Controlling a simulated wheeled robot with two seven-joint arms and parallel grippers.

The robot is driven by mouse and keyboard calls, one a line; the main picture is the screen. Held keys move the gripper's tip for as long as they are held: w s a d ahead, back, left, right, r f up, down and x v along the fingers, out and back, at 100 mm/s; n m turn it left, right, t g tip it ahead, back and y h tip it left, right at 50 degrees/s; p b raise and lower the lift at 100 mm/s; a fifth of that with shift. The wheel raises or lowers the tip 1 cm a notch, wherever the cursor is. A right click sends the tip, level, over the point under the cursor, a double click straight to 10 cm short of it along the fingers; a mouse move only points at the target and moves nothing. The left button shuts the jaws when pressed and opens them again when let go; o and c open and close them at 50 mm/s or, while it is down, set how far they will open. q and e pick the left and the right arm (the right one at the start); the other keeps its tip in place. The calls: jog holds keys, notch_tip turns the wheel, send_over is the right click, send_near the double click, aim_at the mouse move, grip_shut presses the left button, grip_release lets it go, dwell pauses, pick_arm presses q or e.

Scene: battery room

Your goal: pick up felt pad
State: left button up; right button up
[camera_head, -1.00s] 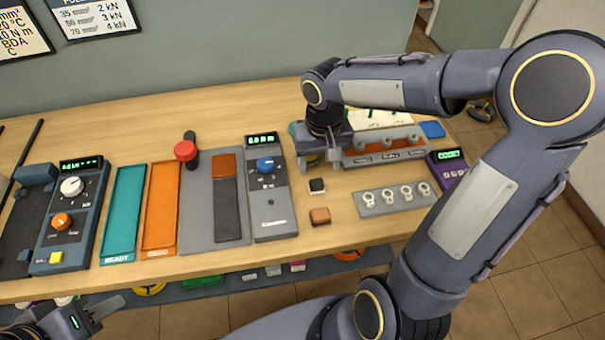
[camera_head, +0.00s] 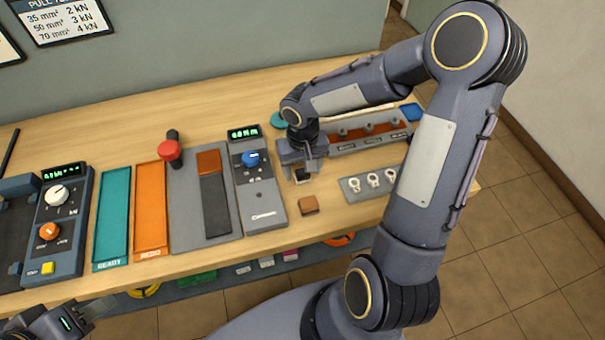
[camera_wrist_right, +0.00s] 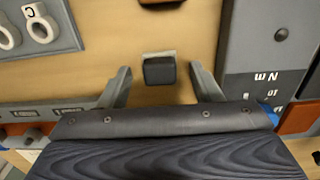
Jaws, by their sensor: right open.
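A small dark block with a pale edge, which I take to be the felt pad (camera_head: 302,176), lies on the wooden bench. It also shows in the right wrist view (camera_wrist_right: 159,72). My right gripper (camera_head: 303,171) is over it, open and empty. In the right wrist view its two fingers (camera_wrist_right: 160,82) stand apart, one on each side of the pad, with gaps between. A brown block (camera_head: 308,205) lies just in front of the pad. My left gripper (camera_head: 97,309) is at the lower left, away from the pad; its jaw state is unclear.
A grey meter with a blue knob (camera_head: 264,205) stands close left of the pad. A grey plate with rings (camera_head: 352,189) is to the right, and a long rack (camera_head: 345,147) behind. Teal (camera_head: 112,220) and orange (camera_head: 150,210) trays lie further left.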

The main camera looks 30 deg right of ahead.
jog(key=c, duration=1.1)
jog(key=shift+o, duration=0.2)
jog(key=shift+r, duration=0.15)
jog(key=shift+r, duration=0.6)
jog(key=s+a+r+b, duration=0.1)
jog(key=s+r, duration=1)
jog(key=s, duration=0.3)
jog(key=shift+a+r, duration=0.15)
jog(key=shift+r, duration=0.15)
jog(key=shift+o, duration=1.2)
jog(key=shift+c, duration=0.9)
